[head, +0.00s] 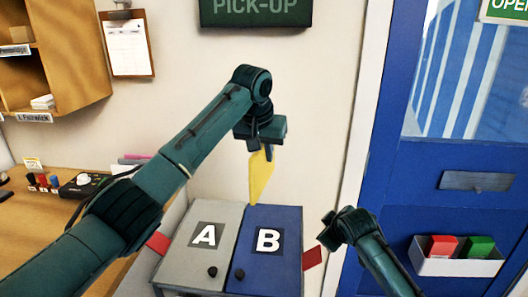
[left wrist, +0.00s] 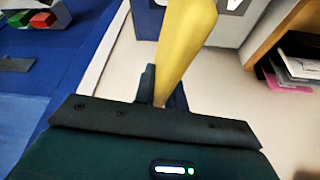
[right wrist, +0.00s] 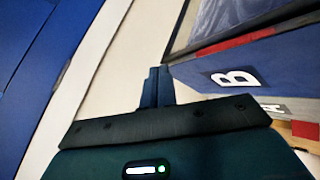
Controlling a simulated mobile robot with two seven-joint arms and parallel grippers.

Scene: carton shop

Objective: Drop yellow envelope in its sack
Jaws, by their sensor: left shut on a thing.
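My left gripper (head: 262,146) is shut on the yellow envelope (head: 262,172), which hangs below it, above and behind the top edge of the blue box marked B (head: 287,222). In the left wrist view the envelope (left wrist: 183,45) stands out from between the fingers (left wrist: 162,95). A grey box marked A (head: 226,216) stands to the left of box B. I see no sack that I can make out for certain. My right gripper (head: 337,222) is beside box B on its right. In the right wrist view its fingers (right wrist: 158,88) are together and empty.
Red flaps (head: 312,257) stick out at the boxes' outer sides. A wooden desk (head: 40,225) and shelf (head: 65,55) are at left. A blue door (head: 455,165) with a white tray (head: 457,265) is at right.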

